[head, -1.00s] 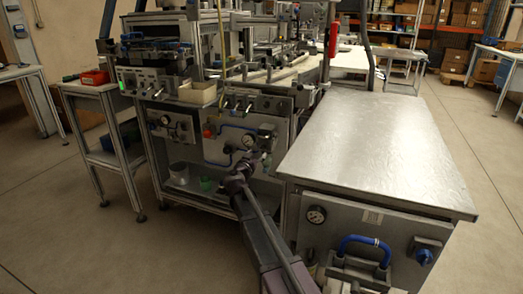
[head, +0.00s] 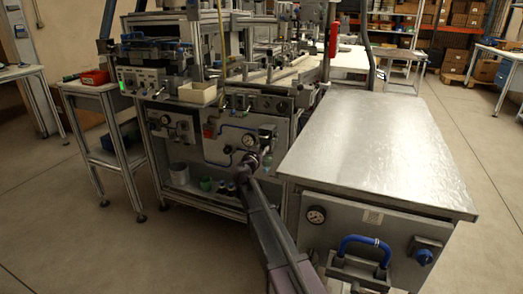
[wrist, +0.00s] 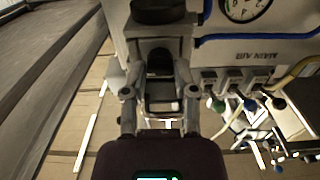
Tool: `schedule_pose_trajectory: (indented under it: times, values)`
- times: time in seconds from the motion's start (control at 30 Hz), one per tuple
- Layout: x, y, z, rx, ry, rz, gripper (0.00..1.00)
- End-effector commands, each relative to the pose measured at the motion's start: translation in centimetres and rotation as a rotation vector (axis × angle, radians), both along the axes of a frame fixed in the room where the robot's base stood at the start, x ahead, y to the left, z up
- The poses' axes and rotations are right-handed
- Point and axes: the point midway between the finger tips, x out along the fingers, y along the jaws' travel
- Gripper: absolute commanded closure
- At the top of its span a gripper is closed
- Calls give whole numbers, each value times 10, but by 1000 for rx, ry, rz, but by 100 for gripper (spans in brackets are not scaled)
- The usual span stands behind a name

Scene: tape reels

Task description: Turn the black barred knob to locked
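My gripper (head: 262,153) is raised in front of the lower panel of the workstation, close to a grey valve block (head: 266,131) at the panel's right side. In the wrist view my gripper (wrist: 160,91) has its two fingers apart, one each side of a grey block with a dark opening. A black round part (wrist: 158,11), which looks like the knob, sits on this block at the top edge, beyond the fingertips and partly cut off. Its bar and the way it points cannot be made out. I cannot tell whether the fingers touch the block.
A pressure gauge (wrist: 243,8), blue tubing and an upside-down "MAIN AIR" label (wrist: 240,55) are beside the block. Several small fittings (wrist: 235,82) lie below the label. A metal-topped cabinet (head: 375,150) with a blue handle (head: 365,243) stands close on the right.

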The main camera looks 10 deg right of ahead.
Motion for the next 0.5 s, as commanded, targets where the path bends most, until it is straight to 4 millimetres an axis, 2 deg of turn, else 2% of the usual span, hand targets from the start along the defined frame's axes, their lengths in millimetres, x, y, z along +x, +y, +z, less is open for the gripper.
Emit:
schedule_pose_trajectory:
  times: [0.07, 0.5]
  values:
    - [0, 0, 0, 0, 0, 0, 100]
    - [1, 0, 0, -32, 19, 0, 100]
